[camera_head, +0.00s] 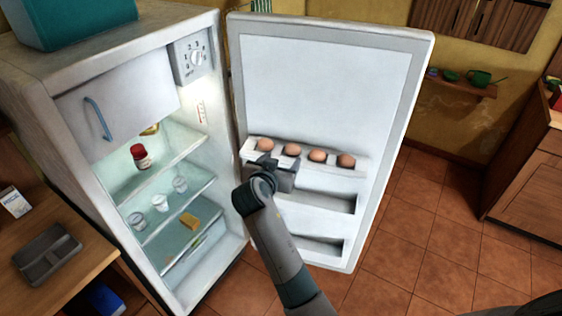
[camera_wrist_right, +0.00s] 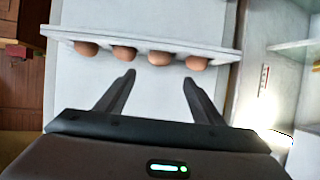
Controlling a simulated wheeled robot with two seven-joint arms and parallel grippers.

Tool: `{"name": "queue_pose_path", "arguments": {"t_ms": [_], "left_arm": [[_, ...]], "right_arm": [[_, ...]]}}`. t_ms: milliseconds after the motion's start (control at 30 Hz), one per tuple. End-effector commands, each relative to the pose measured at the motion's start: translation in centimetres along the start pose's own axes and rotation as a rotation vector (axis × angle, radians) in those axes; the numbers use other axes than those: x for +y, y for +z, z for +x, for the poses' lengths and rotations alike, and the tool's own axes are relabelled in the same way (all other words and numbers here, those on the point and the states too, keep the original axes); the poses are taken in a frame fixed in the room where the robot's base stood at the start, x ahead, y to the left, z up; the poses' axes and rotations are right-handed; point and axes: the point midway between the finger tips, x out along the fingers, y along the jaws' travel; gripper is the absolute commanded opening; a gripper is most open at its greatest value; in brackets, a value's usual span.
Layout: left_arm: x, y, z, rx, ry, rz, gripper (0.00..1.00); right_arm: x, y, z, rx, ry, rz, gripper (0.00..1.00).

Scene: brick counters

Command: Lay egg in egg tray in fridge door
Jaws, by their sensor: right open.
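Several brown eggs (camera_head: 317,155) sit in a row in the white egg tray (camera_head: 352,171), the upper shelf on the inside of the open fridge door (camera_head: 330,75). The eggs (camera_wrist_right: 160,58) also show in the right wrist view, along the tray (camera_wrist_right: 150,38). My right gripper (camera_head: 265,161) is at the left end of the tray, close to the leftmost eggs in the head view. In the wrist view its fingers (camera_wrist_right: 159,77) are spread, with nothing between them, and point at the egg row. I cannot tell whether it touches the tray. My left gripper is not in view.
The open fridge holds a red-capped jar (camera_head: 140,156), small cups (camera_head: 160,202) and a yellow block (camera_head: 189,221). Two lower door shelves (camera_head: 320,200) look empty. A wooden counter with a grey tray (camera_head: 47,253) stands at left. Tiled floor is free right of the door.

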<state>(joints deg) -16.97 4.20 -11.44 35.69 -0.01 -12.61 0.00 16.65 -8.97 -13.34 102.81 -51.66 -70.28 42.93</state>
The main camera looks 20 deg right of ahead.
Motion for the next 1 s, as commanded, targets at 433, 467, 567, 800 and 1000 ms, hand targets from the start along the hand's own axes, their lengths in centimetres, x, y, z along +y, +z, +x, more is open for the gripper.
{"name": "queue_pose_path", "arguments": {"t_ms": [433,467,567,800,1000], "left_arm": [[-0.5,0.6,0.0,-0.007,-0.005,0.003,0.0],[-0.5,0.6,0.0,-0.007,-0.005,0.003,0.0],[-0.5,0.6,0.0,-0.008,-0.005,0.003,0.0],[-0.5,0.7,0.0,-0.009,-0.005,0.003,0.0],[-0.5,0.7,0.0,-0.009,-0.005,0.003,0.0]], "right_arm": [[0.0,0.0,0.0,0.0,0.0,0.0,0.62],[0.0,0.1,0.0,-0.001,-0.001,-0.002,0.62],[-0.1,0.9,0.3,-0.011,-0.008,-0.019,0.62],[-0.8,10.1,2.6,-0.115,-0.08,-0.184,0.62],[0.5,25.3,4.0,-0.288,-0.202,-0.393,0.62]]}}
